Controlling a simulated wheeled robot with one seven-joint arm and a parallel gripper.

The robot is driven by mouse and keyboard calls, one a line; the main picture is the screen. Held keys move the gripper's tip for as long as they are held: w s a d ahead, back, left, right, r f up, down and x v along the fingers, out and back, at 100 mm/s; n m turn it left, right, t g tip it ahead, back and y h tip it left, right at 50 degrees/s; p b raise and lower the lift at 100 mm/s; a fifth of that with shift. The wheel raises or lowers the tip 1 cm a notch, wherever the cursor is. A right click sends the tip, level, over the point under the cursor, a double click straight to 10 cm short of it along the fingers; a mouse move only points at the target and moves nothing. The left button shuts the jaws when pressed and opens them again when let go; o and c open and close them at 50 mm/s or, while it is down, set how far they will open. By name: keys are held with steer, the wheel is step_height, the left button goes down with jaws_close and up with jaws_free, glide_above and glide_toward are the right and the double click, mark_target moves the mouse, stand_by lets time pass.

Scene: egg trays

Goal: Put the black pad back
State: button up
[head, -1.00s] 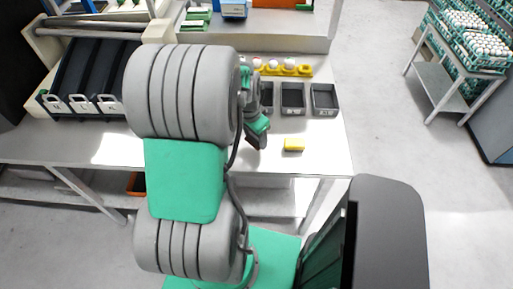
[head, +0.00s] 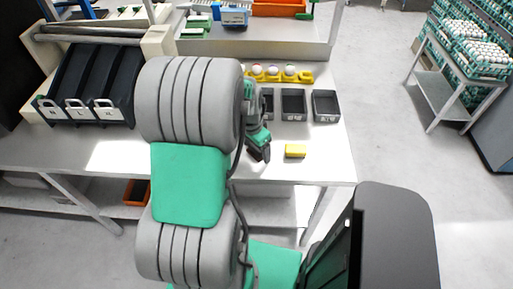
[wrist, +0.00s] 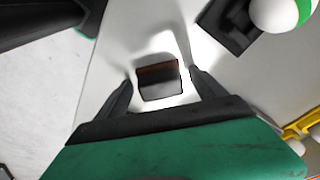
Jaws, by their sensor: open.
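The black pad (wrist: 160,88) is a small dark block with a brown strip along its far edge. In the wrist view it lies on the pale table top between my two fingers. My gripper (wrist: 161,76) is open, with one finger to the left and one to the right of the pad; I see no finger closed on it. In the head view my gripper (head: 261,153) is low over the table near its front edge, left of a yellow block (head: 295,151). The pad cannot be made out there, as my arm hides that area.
Grey bins (head: 326,106) stand behind the yellow block, with a yellow egg holder (head: 273,76) behind them. A black sloped rack (head: 92,80) is at left.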

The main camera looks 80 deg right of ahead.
steer(key=shift+r, duration=0.35)
step_height(320, 180, up, 12)
steer(key=a+f, duration=0.1)
steer(key=a, duration=0.1)
steer(key=w+a+r+n+t, duration=0.1)
steer(key=w+a+r+n, duration=0.1)
steer(key=w+a+n, duration=0.7)
steer(key=w+a+r+n+t, duration=0.15)
steer(key=w+a, duration=0.35)
steer(key=w, duration=0.7)
steer(key=w+a+n+t, duration=0.1)
steer(key=w+a+n, duration=0.1)
steer(key=a+n, duration=0.5)
steer(key=w+a+n+t+y, duration=0.1)
steer(key=a+n, duration=0.6)
steer(key=a, duration=1.1)
steer(key=shift+w+r+y+b, duration=0.15)
steer(key=shift+w+y+b, duration=0.2)
steer(key=shift+w, duration=0.45)
